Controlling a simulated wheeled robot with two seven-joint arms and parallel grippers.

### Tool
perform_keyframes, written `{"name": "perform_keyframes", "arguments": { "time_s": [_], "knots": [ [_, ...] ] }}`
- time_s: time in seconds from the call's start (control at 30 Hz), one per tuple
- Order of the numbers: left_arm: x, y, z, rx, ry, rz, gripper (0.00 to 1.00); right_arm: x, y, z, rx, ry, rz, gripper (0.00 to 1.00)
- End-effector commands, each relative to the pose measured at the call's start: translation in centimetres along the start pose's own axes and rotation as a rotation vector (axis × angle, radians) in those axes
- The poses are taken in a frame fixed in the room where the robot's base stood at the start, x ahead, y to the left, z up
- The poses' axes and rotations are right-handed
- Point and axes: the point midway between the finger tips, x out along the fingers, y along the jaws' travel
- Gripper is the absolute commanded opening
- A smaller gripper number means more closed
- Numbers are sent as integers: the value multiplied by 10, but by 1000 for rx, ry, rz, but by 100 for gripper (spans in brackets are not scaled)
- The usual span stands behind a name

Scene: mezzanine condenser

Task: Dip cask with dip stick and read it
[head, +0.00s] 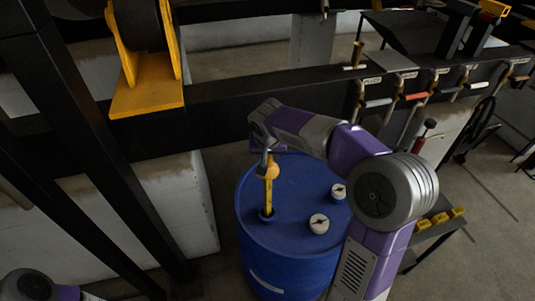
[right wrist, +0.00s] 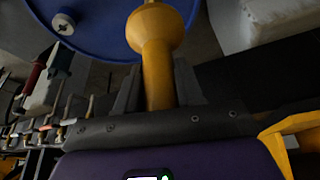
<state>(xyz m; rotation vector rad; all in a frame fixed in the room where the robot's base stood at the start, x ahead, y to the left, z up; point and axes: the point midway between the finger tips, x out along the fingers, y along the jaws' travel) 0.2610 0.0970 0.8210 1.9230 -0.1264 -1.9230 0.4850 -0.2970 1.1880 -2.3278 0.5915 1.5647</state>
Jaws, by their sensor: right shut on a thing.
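A blue cask (head: 290,255) stands upright on the floor, its top showing in the right wrist view (right wrist: 95,22). The yellow dip stick (head: 268,190) stands nearly upright over the cask top, and its lower end meets a dark blue open bung (head: 267,214); how deep it reaches is hidden. My right gripper (head: 265,155) is above the cask, shut on the stick's upper end. In the right wrist view the stick's yellow grip (right wrist: 157,72), with a round bulge, sits between the fingers. No reading is legible. Only part of my left arm shows at bottom left; its gripper is out of view.
Two white caps (head: 319,223) (head: 338,191) sit on the cask top. A black beam (head: 230,105) runs behind, with several coloured-handled valves (head: 415,96) at right. A yellow bracket (head: 150,85) stands on it. Yellow blocks (head: 438,218) lie on a shelf at right.

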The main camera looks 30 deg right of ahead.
Motion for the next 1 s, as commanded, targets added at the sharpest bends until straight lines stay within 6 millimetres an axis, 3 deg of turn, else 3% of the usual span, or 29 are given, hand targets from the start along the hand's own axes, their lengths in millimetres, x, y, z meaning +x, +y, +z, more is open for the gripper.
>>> {"name": "perform_keyframes", "arguments": {
  "time_s": [0.03,1.0],
  "knots": [
    [-8,3,0,0,0,0,43,-10,0,-5,0,3,-1,0],
    [-88,33,4,0,0,0,43,-118,0,-49,0,3,-1,0]
  ]
}}
